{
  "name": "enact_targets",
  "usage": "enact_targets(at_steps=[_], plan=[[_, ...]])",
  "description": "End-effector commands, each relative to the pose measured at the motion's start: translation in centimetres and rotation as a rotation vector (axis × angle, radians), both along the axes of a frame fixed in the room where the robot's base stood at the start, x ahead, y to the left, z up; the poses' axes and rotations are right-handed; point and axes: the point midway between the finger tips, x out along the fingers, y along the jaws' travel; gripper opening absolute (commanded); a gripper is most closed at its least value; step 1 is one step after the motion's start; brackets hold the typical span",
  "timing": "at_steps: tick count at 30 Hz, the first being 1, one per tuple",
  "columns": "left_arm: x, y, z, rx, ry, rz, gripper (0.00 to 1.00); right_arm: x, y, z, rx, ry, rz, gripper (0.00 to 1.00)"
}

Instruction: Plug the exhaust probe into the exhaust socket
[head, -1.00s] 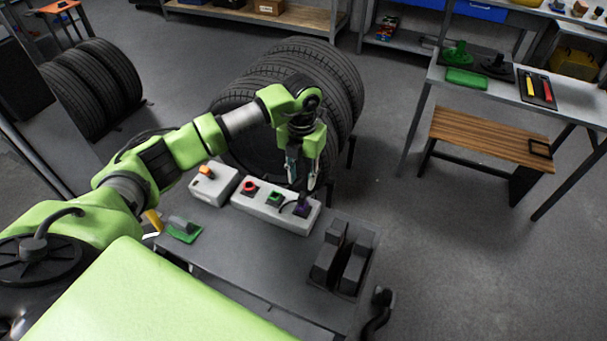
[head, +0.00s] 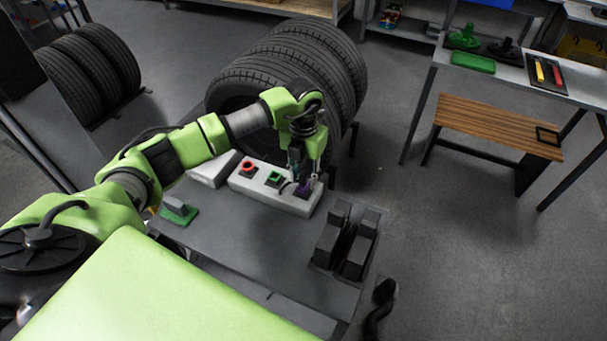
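A long pale box (head: 265,192) on the dark table carries a red ring-shaped fitting (head: 248,166), a green square fitting (head: 275,178) and a dark purple fitting (head: 303,190) at its right end. No label shows which one is the exhaust socket. My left gripper (head: 304,180) points down, directly over the purple end, with its fingertips at or very near it. A short dark curved piece, perhaps a cable, shows beside the fingertips. The fingers hide what lies between them, so I cannot tell whether they hold the exhaust probe. My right gripper is not in view.
A grey piece on a green base (head: 178,211) sits at the table's left. Dark upright blocks (head: 345,240) stand right of the box. Large tyres (head: 290,75) are close behind the arm. The front of the table (head: 265,250) is clear.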

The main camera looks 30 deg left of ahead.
Motion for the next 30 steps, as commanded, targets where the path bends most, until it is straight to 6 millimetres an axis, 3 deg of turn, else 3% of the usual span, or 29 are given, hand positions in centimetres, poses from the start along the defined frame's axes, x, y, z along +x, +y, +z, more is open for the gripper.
enact_targets(at_steps=[4, 7, 30], plan=[[0.0, 0.0, 0.1, 0.000, 0.000, 0.000, 0.27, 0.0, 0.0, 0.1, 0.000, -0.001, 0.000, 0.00], [0.0, 0.0, 0.1, 0.000, 0.000, 0.000, 0.01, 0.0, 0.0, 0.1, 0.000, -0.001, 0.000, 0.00], [0.0, 0.0, 1.1, 0.000, -0.001, 0.000, 0.00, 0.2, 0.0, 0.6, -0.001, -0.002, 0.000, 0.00]])
